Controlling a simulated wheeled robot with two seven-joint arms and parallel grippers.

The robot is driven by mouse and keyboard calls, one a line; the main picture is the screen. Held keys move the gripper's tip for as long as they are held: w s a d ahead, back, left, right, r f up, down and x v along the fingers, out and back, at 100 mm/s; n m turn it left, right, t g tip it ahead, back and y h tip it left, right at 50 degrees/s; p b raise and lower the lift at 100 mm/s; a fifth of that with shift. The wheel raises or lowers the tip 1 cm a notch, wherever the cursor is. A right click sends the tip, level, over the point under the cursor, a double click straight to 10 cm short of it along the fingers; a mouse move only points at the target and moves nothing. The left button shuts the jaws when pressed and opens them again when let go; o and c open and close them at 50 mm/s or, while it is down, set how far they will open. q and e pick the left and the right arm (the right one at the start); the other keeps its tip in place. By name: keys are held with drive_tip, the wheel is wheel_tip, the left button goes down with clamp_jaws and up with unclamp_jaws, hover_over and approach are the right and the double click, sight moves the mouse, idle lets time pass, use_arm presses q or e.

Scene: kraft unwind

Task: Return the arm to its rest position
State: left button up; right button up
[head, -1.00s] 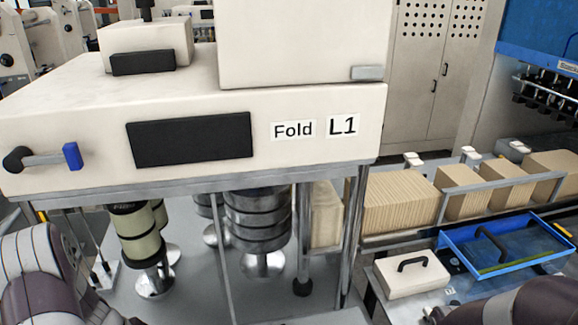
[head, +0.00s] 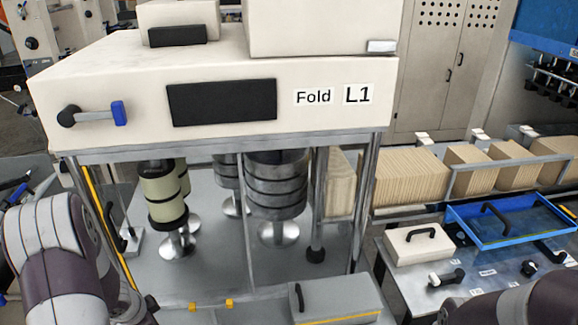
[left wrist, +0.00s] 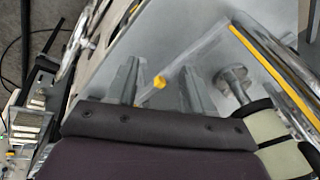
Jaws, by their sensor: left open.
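My left arm (head: 62,255) comes in at the lower left of the head view, in front of the left side of the folding machine; its gripper is not visible there. In the left wrist view my left gripper (left wrist: 157,78) shows two grey fingers set apart, with nothing between them that it holds. A yellow piece on the machine frame shows behind the gap. Part of my right arm (head: 525,302) shows at the lower right of the head view; its gripper is outside the picture.
The cream machine labelled Fold L1 (head: 220,100) has a blue-tipped handle (head: 95,113). Beneath it are a pale roll unit (head: 162,196) and dark metal discs (head: 277,185). A blue tray (head: 455,230) and a cream lidded box (head: 418,244) stand at right. A yellow-edged rail (left wrist: 272,70) runs close to the left gripper.

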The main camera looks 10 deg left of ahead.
use_arm(q)
drive_tip(key=s+d+f+n+b, duration=0.2)
drive_tip(key=d+b, duration=0.3)
drive_tip(key=d, duration=0.2)
drive_tip(key=s+d+f+n+g+b, duration=0.1)
drive_tip(key=s+d+f+n+b, duration=0.1)
drive_tip(key=d+b, duration=0.4)
drive_tip(key=s+d+f+n+g+b, duration=0.1)
drive_tip(key=s+d+n+b, duration=0.3)
drive_tip(key=d, duration=0.3)
drive_tip(key=shift+s+d+f+h+b, duration=0.3)
drive_tip(key=shift+d+f+b, duration=0.1)
drive_tip(key=shift+b, duration=0.3)
drive_tip(key=shift+s, duration=0.1)
